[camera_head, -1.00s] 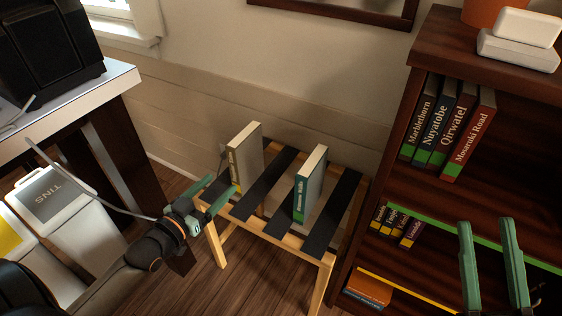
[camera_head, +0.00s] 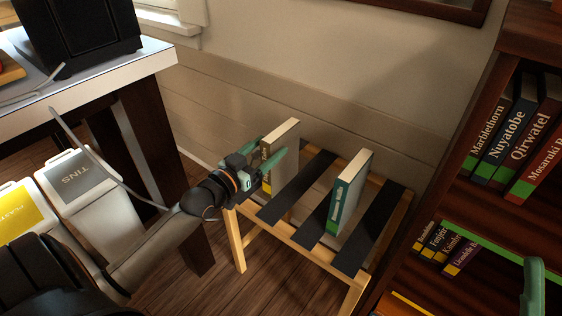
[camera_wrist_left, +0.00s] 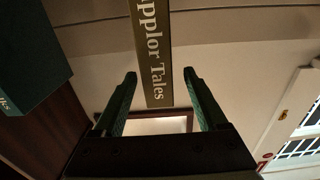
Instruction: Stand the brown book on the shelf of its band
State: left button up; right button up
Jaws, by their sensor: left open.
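The brown book (camera_head: 278,152) stands upright on a slatted wooden rack, its spine towards my left gripper, with a yellow band low on the spine. In the left wrist view its spine (camera_wrist_left: 155,50) reads "...pplor Tales". My left gripper (camera_head: 265,160) is open at the spine; its fingers appear on either side of the book, with a gap to it in the left wrist view. The bookcase shelf with a yellow edge strip (camera_head: 408,306) is low at the right, mostly cut off. One finger of my right gripper (camera_head: 533,285) shows at the lower right edge; the other is out of view.
A green book (camera_head: 347,195) stands on the same rack (camera_head: 308,255), right of the brown one. A white-topped table (camera_head: 100,85) and bins (camera_head: 85,190) are at left.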

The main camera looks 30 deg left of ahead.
aim_at(281, 137)
pick_arm(q)
jog(key=w, duration=0.1)
jog(key=w+b, duration=0.2)
jog(key=w, duration=0.1)
jog(key=shift+w+d, duration=0.1)
jog(key=shift+d, duration=0.15)
jog(key=shift+w+r, duration=0.15)
jog(key=shift+w, duration=0.4)
grip_shut()
jog(key=shift+r, duration=0.1)
dwell(0.8)
